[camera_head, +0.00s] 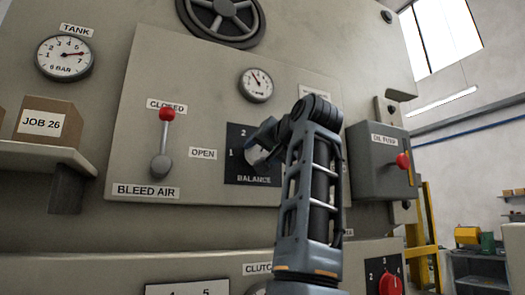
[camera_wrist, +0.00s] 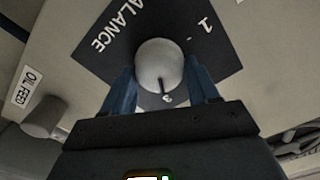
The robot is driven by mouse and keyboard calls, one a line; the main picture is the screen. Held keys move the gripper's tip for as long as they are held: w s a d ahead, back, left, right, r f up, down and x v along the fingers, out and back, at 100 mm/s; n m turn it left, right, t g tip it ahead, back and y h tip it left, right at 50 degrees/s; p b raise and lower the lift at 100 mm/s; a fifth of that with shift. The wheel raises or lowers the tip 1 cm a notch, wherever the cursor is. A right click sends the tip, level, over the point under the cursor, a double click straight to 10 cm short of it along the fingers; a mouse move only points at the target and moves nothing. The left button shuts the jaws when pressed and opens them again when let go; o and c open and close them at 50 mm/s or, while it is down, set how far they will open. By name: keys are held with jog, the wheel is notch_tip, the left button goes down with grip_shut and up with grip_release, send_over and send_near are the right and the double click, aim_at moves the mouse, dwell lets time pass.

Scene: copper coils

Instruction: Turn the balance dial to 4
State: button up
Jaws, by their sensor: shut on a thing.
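The balance dial (camera_head: 253,157) is a pale round knob on a dark plate (camera_head: 240,175) marked BALANCE. In the head view my gripper (camera_head: 264,146) covers part of it; the 1 and 2 show, the numbers to the right are hidden. In the wrist view the knob (camera_wrist: 158,62) sits between the two blue fingers of my gripper (camera_wrist: 160,88), which is shut on its sides. A dark pointer line on the knob points toward the 3 (camera_wrist: 167,99). The 4 is not visible.
Left of the dial is the red-tipped bleed air lever (camera_head: 163,145). A small gauge (camera_head: 256,85) is above. A red dial (camera_head: 390,284) is low on the right.

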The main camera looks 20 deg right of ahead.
jog(key=shift+c, duration=1.2)
jog(key=shift+m, duration=0.4)
jog(key=m, duration=0.4)
jog(key=shift+m, duration=0.3)
jog(key=m, duration=0.6)
jog(key=shift+d+f+m, duration=0.2)
jog(key=shift+f+m, duration=0.05)
jog(key=shift+m, duration=0.05)
jog(key=o, duration=1)
